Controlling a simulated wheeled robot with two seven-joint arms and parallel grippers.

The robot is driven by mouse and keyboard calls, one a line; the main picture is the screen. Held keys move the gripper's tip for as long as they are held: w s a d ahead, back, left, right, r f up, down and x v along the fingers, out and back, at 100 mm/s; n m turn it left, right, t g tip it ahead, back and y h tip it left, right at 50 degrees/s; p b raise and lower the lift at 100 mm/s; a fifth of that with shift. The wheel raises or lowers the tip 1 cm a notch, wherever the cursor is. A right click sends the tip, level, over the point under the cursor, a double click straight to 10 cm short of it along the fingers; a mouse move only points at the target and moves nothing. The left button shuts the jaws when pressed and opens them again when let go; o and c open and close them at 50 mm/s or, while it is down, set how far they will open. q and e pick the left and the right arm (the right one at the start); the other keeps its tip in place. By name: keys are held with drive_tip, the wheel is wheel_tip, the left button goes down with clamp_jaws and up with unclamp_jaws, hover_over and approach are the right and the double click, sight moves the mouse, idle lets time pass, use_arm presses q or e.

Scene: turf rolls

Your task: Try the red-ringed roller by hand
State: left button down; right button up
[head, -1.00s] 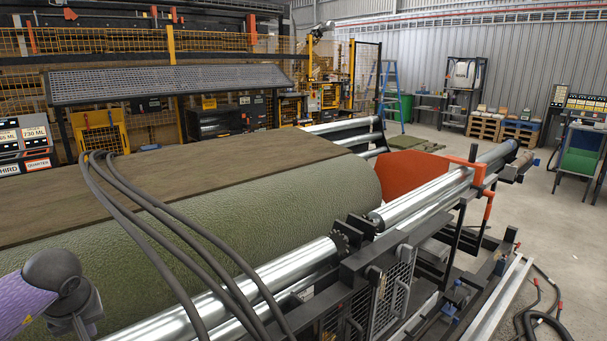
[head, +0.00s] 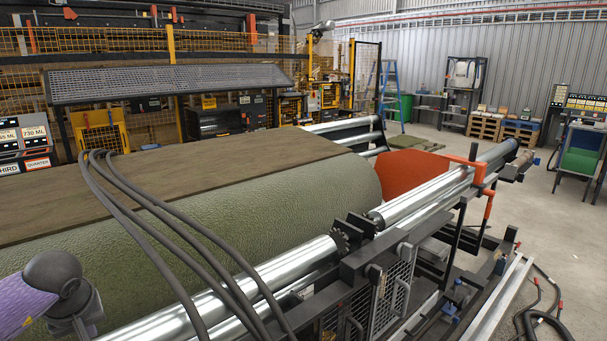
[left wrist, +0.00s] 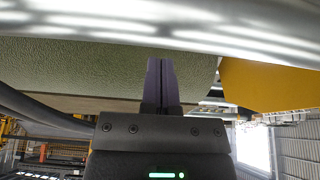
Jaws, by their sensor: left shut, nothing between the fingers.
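A long bright steel roller (head: 285,268) runs along the near side of the machine, and another steel roller (head: 430,195) continues past a dark toothed joint. I see no red ring on either, so I cannot tell which is the red-ringed one. A large green turf roll (head: 250,215) lies behind the near roller. My left arm comes in at the lower left of the head view; its gripper cannot be made out there. In the left wrist view my left gripper (left wrist: 160,62) is shut and empty, its dark purple fingers pointing towards a steel roller (left wrist: 150,28) across the top. Contact is unclear.
Several dark hoses (head: 185,240) arch over the turf and the near roller. An orange-red plate (head: 405,172) stands at the turf roll's end. Open concrete floor (head: 560,225) lies to the right.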

use_arm(q)
drive_tip(key=shift+f+b, duration=0.4)
drive_tip(key=shift+f, duration=0.25)
drive_tip(key=shift+s+d+p, duration=0.25)
drive_tip(key=shift+s+p, duration=0.05)
drive_tip(key=shift+s, duration=0.05)
drive_tip(key=shift+s+d+f+p, duration=0.25)
drive_tip(key=shift+s+d+p, duration=0.05)
drive_tip(key=shift+s+d, duration=0.45)
drive_tip(key=shift+r, duration=0.1)
wheel_tip(320, 180, up, 5)
drive_tip(key=p, duration=0.4)
drive_tip(key=shift+f, duration=0.25)
idle(0.5)
